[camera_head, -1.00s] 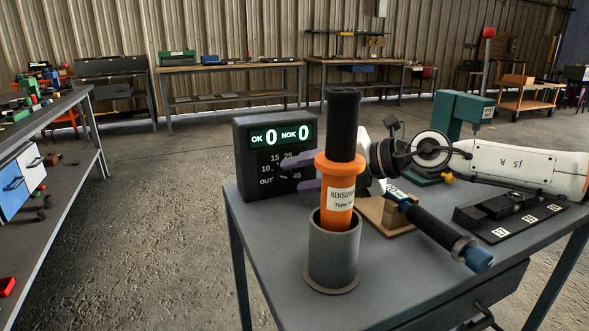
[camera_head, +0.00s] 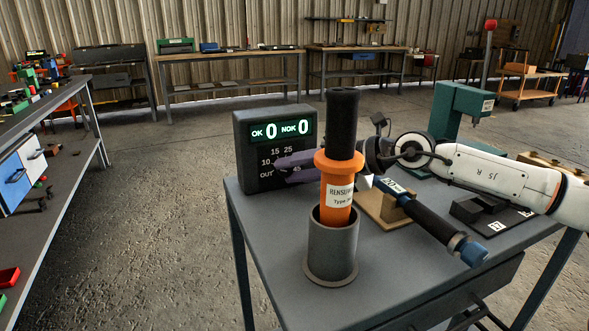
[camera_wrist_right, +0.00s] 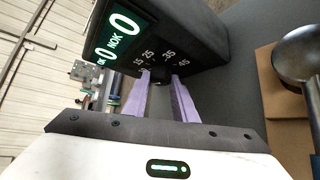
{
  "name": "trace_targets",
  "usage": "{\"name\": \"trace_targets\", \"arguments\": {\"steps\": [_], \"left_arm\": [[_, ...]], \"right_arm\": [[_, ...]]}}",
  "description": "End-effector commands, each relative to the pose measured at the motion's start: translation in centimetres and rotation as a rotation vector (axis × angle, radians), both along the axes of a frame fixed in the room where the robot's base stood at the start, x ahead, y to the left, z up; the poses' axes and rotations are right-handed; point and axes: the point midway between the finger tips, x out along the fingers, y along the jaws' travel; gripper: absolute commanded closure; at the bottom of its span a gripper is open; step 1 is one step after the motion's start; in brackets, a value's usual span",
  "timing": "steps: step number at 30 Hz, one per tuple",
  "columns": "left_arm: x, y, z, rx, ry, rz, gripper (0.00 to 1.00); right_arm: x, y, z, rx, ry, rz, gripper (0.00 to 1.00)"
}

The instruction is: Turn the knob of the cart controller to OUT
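The cart controller (camera_head: 243,150) is a dark box at the back left of the grey cart. Its lit display reads OK 0 and NOK 0, with dial marks 10, 15, 25, 45 and OUT below. My right gripper (camera_head: 280,170) has its purple fingers at the dial face, and they hide the knob in the head view. In the right wrist view, the dark knob (camera_wrist_right: 160,76) sits between the tips of the right gripper (camera_wrist_right: 160,80). The fingers are apart, one on each side of it; firm contact cannot be seen. The knob's pointer is not readable. My left gripper is not in view.
An orange tool with a black grip (camera_head: 338,185) stands in a grey cup (camera_head: 332,255), close in front of the right gripper. A blue-and-black tool (camera_head: 430,220) rests on a wooden block (camera_head: 378,208). A green press (camera_head: 458,110) stands behind my right arm.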

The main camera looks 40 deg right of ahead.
Motion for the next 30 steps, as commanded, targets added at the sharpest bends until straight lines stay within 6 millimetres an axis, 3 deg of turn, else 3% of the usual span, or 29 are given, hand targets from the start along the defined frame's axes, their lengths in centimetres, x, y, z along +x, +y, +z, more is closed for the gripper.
{"name": "trace_targets", "arguments": {"steps": [6,14,21,30], "left_arm": [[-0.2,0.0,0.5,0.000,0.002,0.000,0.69],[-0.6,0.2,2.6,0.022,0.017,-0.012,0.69],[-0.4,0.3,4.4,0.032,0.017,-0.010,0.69],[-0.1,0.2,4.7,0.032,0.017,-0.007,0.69]], "right_arm": [[0.0,0.0,0.2,-0.009,0.002,0.000,0.97],[0.0,0.2,1.1,-0.103,0.023,0.001,0.97],[0.1,0.4,1.0,-0.281,0.064,0.002,0.97],[0.2,0.7,0.9,-0.527,0.121,0.001,0.97]]}}
